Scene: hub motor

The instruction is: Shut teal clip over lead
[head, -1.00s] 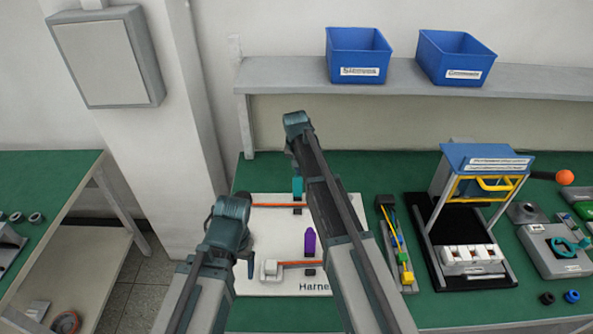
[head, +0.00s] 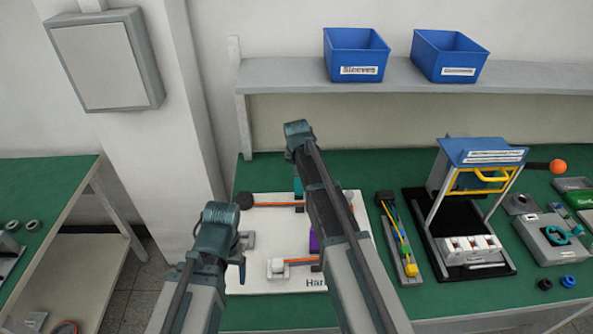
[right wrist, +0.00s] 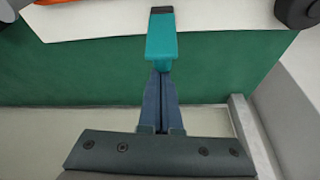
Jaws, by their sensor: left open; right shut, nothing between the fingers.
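The teal clip (head: 298,186) shows only in part in the head view, beside my right arm. In the right wrist view the teal clip (right wrist: 161,42) is a long teal lever above a dark base. The orange lead (head: 262,205) runs across the white board (head: 275,222) toward the clip. My right gripper (right wrist: 162,77) is shut and empty, its fingertips at the free end of the clip; I cannot tell whether they touch. In the head view its fingers are hidden. My left gripper (head: 242,270) is open at the board's lower left edge.
A purple clip (head: 314,240) and a second orange lead (head: 302,262) with a white connector (head: 277,267) are partly behind my right arm. A tray of coloured wires (head: 400,245) and a black fixture (head: 470,262) stand to the right.

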